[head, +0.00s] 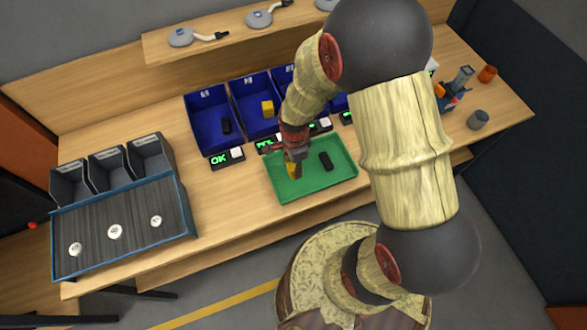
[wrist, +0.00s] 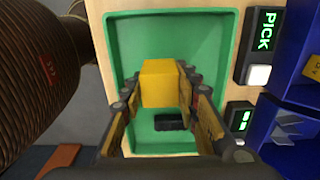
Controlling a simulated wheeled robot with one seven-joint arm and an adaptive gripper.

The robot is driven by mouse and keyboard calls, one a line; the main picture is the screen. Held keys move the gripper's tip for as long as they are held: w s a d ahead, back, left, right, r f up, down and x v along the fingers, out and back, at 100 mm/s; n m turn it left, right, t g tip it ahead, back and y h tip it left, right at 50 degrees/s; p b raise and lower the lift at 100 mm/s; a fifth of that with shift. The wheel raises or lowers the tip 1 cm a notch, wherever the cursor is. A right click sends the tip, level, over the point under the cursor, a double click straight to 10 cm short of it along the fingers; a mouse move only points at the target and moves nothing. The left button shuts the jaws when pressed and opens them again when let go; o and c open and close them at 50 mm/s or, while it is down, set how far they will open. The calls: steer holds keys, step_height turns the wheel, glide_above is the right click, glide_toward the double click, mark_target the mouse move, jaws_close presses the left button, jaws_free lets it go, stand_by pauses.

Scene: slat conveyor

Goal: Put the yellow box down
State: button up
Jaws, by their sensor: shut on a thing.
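The yellow box (wrist: 162,83) is between the two fingers of my gripper (wrist: 160,100) in the wrist view. My gripper is shut on it. In the head view my gripper (head: 294,168) is over the left part of the green tray (head: 318,190), with a bit of yellow showing at the fingers. I cannot tell whether the box touches the tray floor.
Blue bins (head: 208,138) stand behind the tray; one holds a black block (head: 226,126), another a yellow block (head: 267,108). Lit displays (head: 219,160) sit before them. A slat conveyor (head: 120,205) with white discs is at left.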

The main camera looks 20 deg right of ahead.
mark_target(293, 170)
steer(key=shift+w+d+f, duration=0.15)
steer(key=shift+w+f, duration=0.65)
steer(key=shift+f, duration=0.25)
steer(key=shift+w+f, duration=0.1)
steer(key=shift+f, duration=1.5)
steer(key=shift+f, duration=0.1)
steer(key=o, duration=1)
steer(key=shift+o, duration=0.2)
